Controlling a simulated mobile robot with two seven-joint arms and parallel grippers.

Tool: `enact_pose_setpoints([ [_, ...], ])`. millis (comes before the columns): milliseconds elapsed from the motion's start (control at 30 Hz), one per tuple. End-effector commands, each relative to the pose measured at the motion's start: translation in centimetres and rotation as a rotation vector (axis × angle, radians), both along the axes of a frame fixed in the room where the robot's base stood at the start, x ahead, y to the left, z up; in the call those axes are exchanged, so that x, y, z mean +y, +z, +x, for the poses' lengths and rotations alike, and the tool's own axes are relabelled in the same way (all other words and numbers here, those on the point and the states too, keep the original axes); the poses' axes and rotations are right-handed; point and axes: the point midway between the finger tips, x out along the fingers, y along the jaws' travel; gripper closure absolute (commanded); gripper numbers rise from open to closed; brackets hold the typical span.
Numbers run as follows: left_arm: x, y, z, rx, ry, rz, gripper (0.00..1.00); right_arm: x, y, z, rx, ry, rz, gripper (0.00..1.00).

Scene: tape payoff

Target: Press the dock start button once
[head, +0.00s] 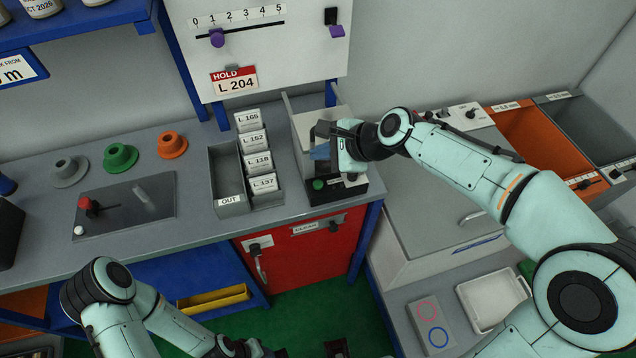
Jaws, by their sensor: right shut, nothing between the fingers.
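The dock (322,194) is a grey unit with a black front base on the grey counter, right of the card holders. A round green button (318,184) sits on the left of its black base, in plain view. I take it for the start button. My right gripper (319,153) is shut and empty, reaching in from the right over the dock. Its fingertips appear above and behind the green button, apart from it. My left arm comes in at the bottom left; its gripper (250,349) is dark and partly cut off by the lower edge, far from the dock.
An OUT tray (231,205) and several labelled cards (263,183) stand left of the dock. A white panel (262,60) with a slider scale and a HOLD L 204 sign rises behind. A red-knobbed lever plate (125,207) lies at left. The counter between is clear.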

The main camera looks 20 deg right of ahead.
Motion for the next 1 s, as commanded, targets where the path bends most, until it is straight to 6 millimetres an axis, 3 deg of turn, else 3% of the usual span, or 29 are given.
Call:
enact_pose_setpoints([
  [300, 0.0, -4.5, -1.8, 0.021, 0.0, 0.0, 0.57, 0.0, -4.9, -0.1, 0.002, 0.0, -0.001, 1.0],
  [500, 0.0, -6.1, -2.3, 0.027, 0.0, 0.0, 0.57, 0.0, -7.1, 0.0, 0.001, 0.0, 0.0, 1.0],
  [1000, 0.0, -6.4, -2.3, 0.027, 0.0, 0.001, 0.57, 0.0, -7.6, 0.0, 0.0, 0.0, 0.0, 1.0],
])
